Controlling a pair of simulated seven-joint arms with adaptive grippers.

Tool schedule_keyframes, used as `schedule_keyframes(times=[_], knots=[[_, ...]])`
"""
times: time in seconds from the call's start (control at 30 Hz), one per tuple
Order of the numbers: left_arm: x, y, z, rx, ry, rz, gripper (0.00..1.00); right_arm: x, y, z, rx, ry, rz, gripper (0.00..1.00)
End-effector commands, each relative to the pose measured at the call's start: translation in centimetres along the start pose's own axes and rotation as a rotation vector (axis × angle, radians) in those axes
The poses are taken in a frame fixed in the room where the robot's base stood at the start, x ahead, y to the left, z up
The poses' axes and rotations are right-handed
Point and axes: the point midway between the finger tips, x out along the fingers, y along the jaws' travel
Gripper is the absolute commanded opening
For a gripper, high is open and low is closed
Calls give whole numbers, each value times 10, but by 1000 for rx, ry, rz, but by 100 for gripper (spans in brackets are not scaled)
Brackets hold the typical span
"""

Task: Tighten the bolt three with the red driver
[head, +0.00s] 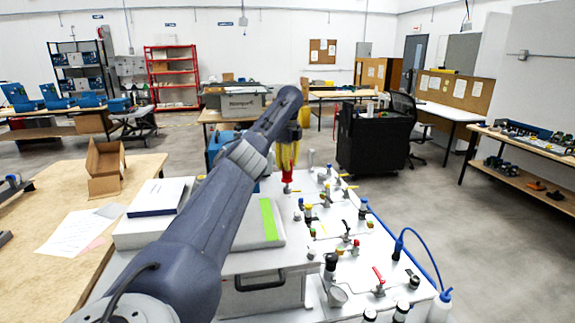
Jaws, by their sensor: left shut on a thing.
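My left gripper (287,155) hangs over the back left part of the white analyser panel (337,212), pointing down. Its yellow fingers are shut on the red driver (288,177), which is upright with its red part below the fingers. The driver's lower end is close to the panel, among small fittings. I cannot tell whether it touches a bolt. Bolt three is not distinguishable at this size. My right gripper is not in view.
The panel carries several fittings, including a red-handled valve (379,276) and a small cup (337,297). A white bottle (440,305) with a blue tube stands at the front right. A grey case (262,284) stands left of the panel. A wooden table (65,215) holds an open cardboard box (105,168).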

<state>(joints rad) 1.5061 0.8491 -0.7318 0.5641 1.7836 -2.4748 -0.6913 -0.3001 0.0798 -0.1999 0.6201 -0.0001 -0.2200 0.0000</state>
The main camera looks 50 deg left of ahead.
Motion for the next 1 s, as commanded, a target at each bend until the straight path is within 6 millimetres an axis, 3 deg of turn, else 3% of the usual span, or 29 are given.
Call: schedule_keyframes(times=[0.27,1.0], knots=[[0,0,-1,47,3,-2,0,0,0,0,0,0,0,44],[1,0,-2,896,5,-25,0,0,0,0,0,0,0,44]])
